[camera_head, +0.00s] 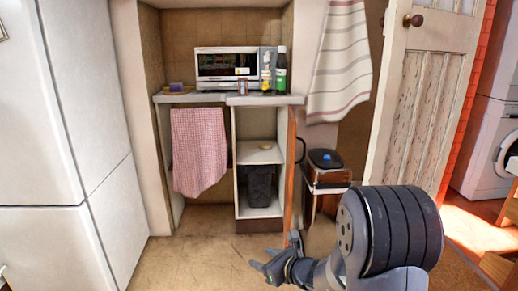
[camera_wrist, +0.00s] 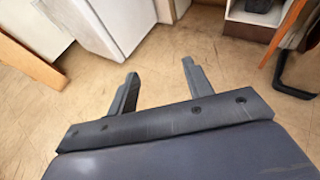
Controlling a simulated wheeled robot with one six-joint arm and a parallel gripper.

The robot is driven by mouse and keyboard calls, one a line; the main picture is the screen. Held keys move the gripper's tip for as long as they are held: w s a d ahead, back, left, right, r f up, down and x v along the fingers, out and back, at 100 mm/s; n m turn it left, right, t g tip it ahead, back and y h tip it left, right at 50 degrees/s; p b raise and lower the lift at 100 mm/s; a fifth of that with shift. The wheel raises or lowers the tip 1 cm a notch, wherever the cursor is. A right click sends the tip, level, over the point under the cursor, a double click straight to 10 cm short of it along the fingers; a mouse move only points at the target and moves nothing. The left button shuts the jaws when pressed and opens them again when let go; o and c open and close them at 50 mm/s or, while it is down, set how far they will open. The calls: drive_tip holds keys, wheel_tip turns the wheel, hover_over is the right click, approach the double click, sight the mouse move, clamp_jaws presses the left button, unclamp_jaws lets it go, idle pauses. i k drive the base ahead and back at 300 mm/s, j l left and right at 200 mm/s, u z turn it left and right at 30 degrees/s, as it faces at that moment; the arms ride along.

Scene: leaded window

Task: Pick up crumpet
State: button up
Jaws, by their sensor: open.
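A small round yellowish item (camera_head: 266,146), which looks like the crumpet, lies on the middle shelf (camera_head: 250,155) of the open white cabinet in the head view. It is too small to be certain. My gripper (camera_head: 268,267) is low over the floor, in front of and below the cabinet, well apart from the item. In the wrist view my gripper (camera_wrist: 160,68) has its two fingers spread, with only bare floor between them. The yellowish item does not show in the wrist view.
A dark bin (camera_head: 259,185) stands in the cabinet's lower compartment. A microwave (camera_head: 226,66) and bottles stand on the counter (camera_head: 190,97). The floor (camera_head: 190,255) ahead is clear.

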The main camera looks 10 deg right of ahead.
sight(264, 146)
drive_tip(key=i+j+u, duration=0.15)
drive_tip(key=i, duration=0.65)
drive_tip(key=i+j+u, duration=0.2)
drive_tip(key=i, duration=0.6)
drive_tip(key=i+z, duration=0.4)
drive_tip(key=i+j+z, duration=0.55)
drive_tip(key=i+z, duration=0.2)
drive_tip(key=i+j+z, duration=0.35)
drive_tip(key=k, duration=0.05)
